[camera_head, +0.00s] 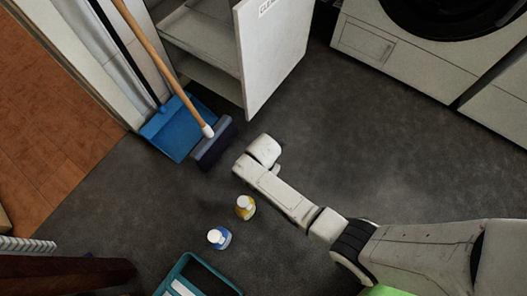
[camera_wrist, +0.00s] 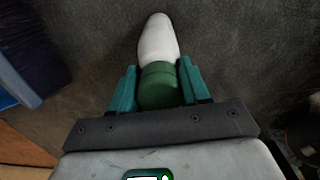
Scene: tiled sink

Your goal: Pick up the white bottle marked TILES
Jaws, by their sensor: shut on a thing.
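My gripper (camera_wrist: 157,88) shows its two teal fingers in the wrist view, shut on the green band of a white bottle (camera_wrist: 158,40). One finger is on each side of the band, and the white narrowing part points away from my palm. No lettering on this bottle is readable, so I cannot confirm the TILES mark. In the head view the end of my arm is above the dark floor, and the fingers and the held bottle cannot be made out there.
A yellow-labelled bottle (camera_head: 245,207) and a blue-labelled bottle (camera_head: 218,238) stand on the floor near a teal crate (camera_head: 212,271). A blue dustpan (camera_head: 172,130), a broom head (camera_head: 214,145) and an open cabinet door (camera_head: 272,52) are beyond my arm. Floor at right is clear.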

